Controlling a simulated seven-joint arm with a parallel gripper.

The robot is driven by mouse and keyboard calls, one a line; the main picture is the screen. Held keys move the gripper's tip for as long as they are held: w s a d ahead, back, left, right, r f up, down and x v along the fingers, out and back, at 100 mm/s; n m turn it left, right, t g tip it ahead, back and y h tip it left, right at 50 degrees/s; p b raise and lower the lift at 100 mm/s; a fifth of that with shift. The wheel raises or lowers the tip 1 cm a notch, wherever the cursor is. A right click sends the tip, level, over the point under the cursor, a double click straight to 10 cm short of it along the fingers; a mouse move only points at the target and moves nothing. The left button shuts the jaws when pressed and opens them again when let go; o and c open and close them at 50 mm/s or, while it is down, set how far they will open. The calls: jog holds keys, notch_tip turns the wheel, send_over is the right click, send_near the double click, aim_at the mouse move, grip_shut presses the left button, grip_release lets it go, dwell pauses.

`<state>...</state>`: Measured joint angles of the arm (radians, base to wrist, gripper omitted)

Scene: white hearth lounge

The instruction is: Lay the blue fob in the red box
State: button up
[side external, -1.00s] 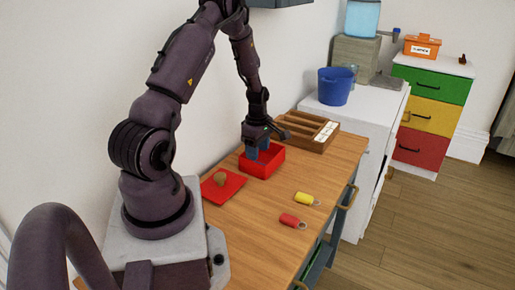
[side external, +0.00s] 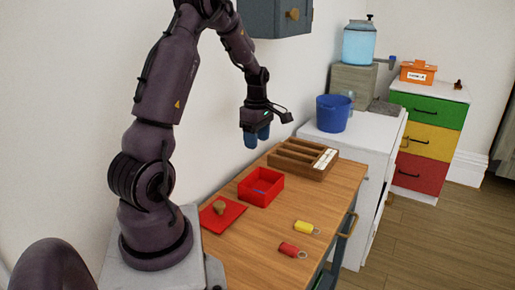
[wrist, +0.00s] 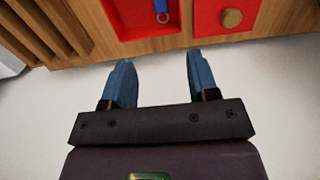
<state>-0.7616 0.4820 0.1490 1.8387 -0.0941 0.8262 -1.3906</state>
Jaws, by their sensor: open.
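The blue fob (side external: 260,191) lies inside the open red box (side external: 261,201) on the wooden table. In the wrist view the blue fob (wrist: 161,8) shows with its metal ring, on the floor of the red box (wrist: 140,35). My gripper (side external: 257,141) is open and empty, raised above and behind the box, close to the wall. Its two blue fingers stand apart in the wrist view (wrist: 162,75). The red lid (side external: 231,216) with a round wooden knob lies flat beside the box.
A yellow fob (side external: 303,227) and a red fob (side external: 290,250) lie on the table's front part. A wooden compartment tray (side external: 310,168) stands right of the box. A grey cabinet (side external: 276,18) hangs on the wall above. A blue bucket (side external: 333,112) stands on the white cabinet beyond.

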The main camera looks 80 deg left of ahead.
jog(key=w+d+r+m+t, duration=0.3)
jog(key=d+r+m, duration=0.9)
jog(key=d, duration=0.5)
jog(key=s+d+r+m+t, duration=0.2)
jog(key=s+d+r+m, duration=0.2)
jog(key=s+d+m, duration=0.5)
jog(key=d+m, duration=0.5)
jog(key=shift+m+t, duration=0.3)
jog(key=shift+m, duration=0.1)
